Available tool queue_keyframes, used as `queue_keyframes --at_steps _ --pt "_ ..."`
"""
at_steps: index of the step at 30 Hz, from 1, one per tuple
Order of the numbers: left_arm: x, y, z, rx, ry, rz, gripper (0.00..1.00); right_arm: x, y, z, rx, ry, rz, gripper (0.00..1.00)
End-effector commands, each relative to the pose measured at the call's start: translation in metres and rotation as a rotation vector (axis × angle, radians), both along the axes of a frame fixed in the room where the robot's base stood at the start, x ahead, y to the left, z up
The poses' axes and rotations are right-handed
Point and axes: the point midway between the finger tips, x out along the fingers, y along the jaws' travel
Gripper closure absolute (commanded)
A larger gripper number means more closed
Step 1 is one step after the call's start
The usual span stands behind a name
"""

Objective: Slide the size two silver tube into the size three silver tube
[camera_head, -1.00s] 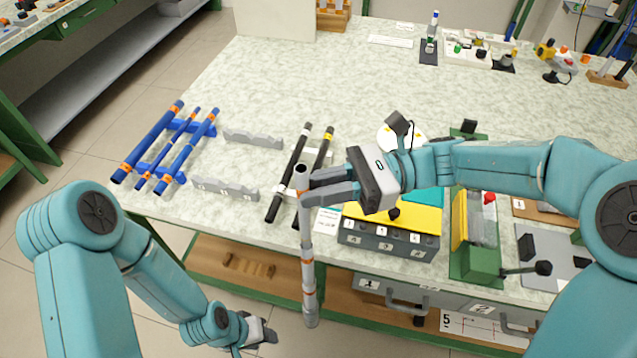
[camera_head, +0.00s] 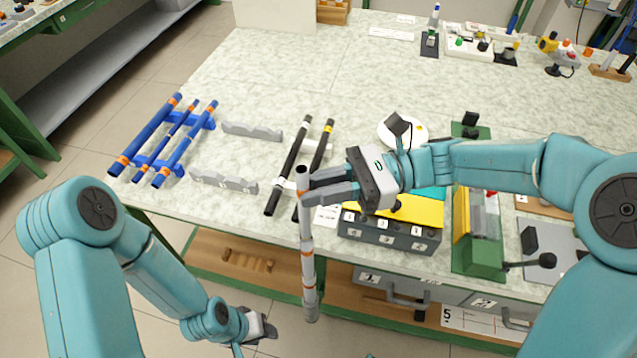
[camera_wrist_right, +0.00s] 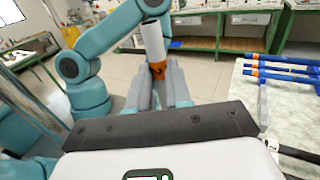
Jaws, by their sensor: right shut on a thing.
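A long silver tube (camera_head: 307,265) with orange bands hangs upright in front of the bench's front edge. Its open dark end faces up. My right gripper (camera_head: 308,188) is shut on it near the top. In the right wrist view the silver tube (camera_wrist_right: 154,40) and an orange band show between the fingers (camera_wrist_right: 160,90). I cannot tell whether this is one tube or two nested. No other silver tube can be made out apart from it. My left gripper (camera_head: 262,328) is low in front of the bench, away from the tube; its jaw opening is unclear.
Blue tubes (camera_head: 187,146) lie on a blue rack at the bench's left. Two grey notched supports (camera_head: 223,181) beside it are empty. Black rods (camera_head: 287,165) lie right of them. A grey box with a yellow top (camera_head: 390,232) and a green fixture (camera_head: 478,257) stand near the right arm.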

Motion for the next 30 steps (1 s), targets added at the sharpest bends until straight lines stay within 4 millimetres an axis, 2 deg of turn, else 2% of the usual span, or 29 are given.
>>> queue_keyframes --at_steps 9,10,12,26,30 --pt "0.0 0.0 -0.005 0.0 0.0 0.0 0.57 0.0 0.0 -0.009 0.0 0.0 0.0 0.98" --pt "0.0 0.0 -0.005 0.0 0.0 0.0 0.57 0.0 0.0 -0.008 0.0 0.0 0.0 0.75" --pt "0.0 0.0 -0.004 0.0 0.0 0.0 0.57 0.0 0.0 -0.008 0.0 0.0 0.0 0.52" --pt "0.0 0.0 -0.004 0.0 0.0 0.0 0.57 0.0 -0.001 -0.008 0.0 0.0 0.0 0.52" --pt "0.0 0.0 -0.006 0.0 0.0 0.0 0.57 0.004 -0.014 -0.008 0.0 -0.001 -0.003 0.52"
